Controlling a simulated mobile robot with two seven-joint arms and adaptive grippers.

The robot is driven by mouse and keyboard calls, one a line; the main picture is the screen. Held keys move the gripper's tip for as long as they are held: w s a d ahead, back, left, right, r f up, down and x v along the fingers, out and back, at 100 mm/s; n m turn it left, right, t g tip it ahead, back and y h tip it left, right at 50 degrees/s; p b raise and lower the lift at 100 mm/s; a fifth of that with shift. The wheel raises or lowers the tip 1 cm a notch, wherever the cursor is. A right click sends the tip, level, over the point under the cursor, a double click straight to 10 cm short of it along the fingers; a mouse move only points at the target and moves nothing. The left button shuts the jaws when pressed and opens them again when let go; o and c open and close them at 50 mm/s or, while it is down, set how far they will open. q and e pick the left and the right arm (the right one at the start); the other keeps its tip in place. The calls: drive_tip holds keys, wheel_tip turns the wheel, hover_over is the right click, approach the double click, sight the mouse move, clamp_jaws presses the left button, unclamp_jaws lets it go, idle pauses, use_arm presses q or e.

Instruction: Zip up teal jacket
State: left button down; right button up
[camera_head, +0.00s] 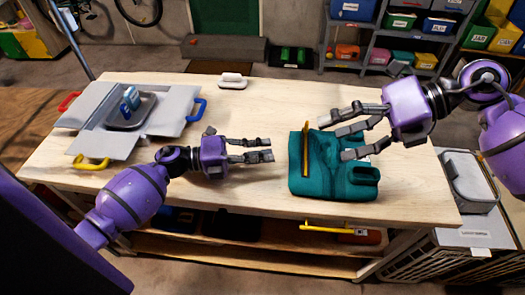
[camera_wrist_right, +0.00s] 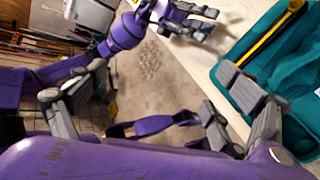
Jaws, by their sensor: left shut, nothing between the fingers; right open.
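The teal jacket (camera_head: 330,182) lies on the wooden table, right of its middle. A yellow strip (camera_head: 305,150) runs along its left part; it also shows in the right wrist view (camera_wrist_right: 262,38). My left gripper (camera_head: 272,150) is shut and empty, a little left of the jacket and apart from it. My right gripper (camera_head: 338,138) is open above the jacket's right and upper part, its fingers pointing left towards the yellow strip. The fingers hide part of the jacket. I cannot tell whether they touch it. A zipper pull cannot be made out.
A grey folding board (camera_head: 165,112) with coloured handles and a small tray with a blue item lie at the table's left. A white block (camera_head: 233,80) sits at the back edge. A grey-lidded basket (camera_head: 468,180) stands right of the table. The table's front middle is clear.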

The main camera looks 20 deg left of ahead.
drive_tip(key=s+a+f+m+t+y, duration=0.2)
drive_tip(key=s+a+m+t+y, duration=0.3)
drive_tip(key=a+m+y, duration=0.5)
drive_tip(key=s+f+m+t+h, duration=0.1)
drive_tip(key=f+m+t+h, duration=0.2)
drive_tip(key=m, duration=0.4)
drive_tip(key=d+f+m+t+h, duration=0.1)
drive_tip(key=f+m+t+h, duration=0.2)
drive_tip(key=f+m+t, duration=0.2)
drive_tip(key=s+d+f+m+t+h, duration=0.1)
drive_tip(key=f+m+t+h, duration=0.3)
drive_tip(key=f+m, duration=0.5)
drive_tip(key=shift+s+d+t, duration=0.1)
drive_tip(key=shift+s+t, duration=0.25)
drive_tip(key=shift+t, duration=0.15)
drive_tip(key=s+d+f+m+g+h, duration=0.1)
drive_tip(key=s+d+f+m+h, duration=0.3)
drive_tip(key=d+f, duration=0.4)
drive_tip(key=s+d+f+m+g+h, duration=0.2)
drive_tip(key=s+d+f+m+h, duration=0.2)
drive_tip(key=d+f, duration=0.5)
drive_tip(key=s+d, duration=0.1)
drive_tip(key=d, duration=0.2)
drive_tip(key=shift+d+f+m, duration=0.15)
drive_tip(key=shift+d+m, duration=0.1)
drive_tip(key=shift+m, duration=0.15)
